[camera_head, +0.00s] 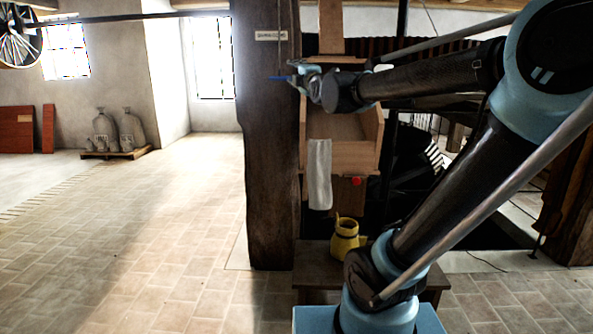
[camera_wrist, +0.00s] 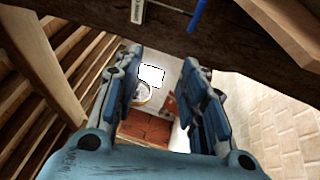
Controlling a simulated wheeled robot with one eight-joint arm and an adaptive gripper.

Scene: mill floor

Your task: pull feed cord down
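The feed cord (camera_head: 279,45) hangs as a thin line in front of the dark wooden post and ends in a bright blue crossbar handle (camera_head: 279,78). In the wrist view the blue handle (camera_wrist: 197,15) lies at the top edge, beyond the fingertips and not between them; its upper end is cut off by the frame. My gripper (camera_head: 299,76) is just right of the handle in the head view. The wrist view shows my gripper (camera_wrist: 162,57) open, its two fingers well apart with nothing between them.
The dark post (camera_head: 270,170) stands behind the cord and bears a small label plate (camera_head: 270,35). A wooden bin (camera_head: 343,156) with a pale cloth (camera_head: 319,175) is below my gripper. A yellow jug (camera_head: 344,238) stands on a low table.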

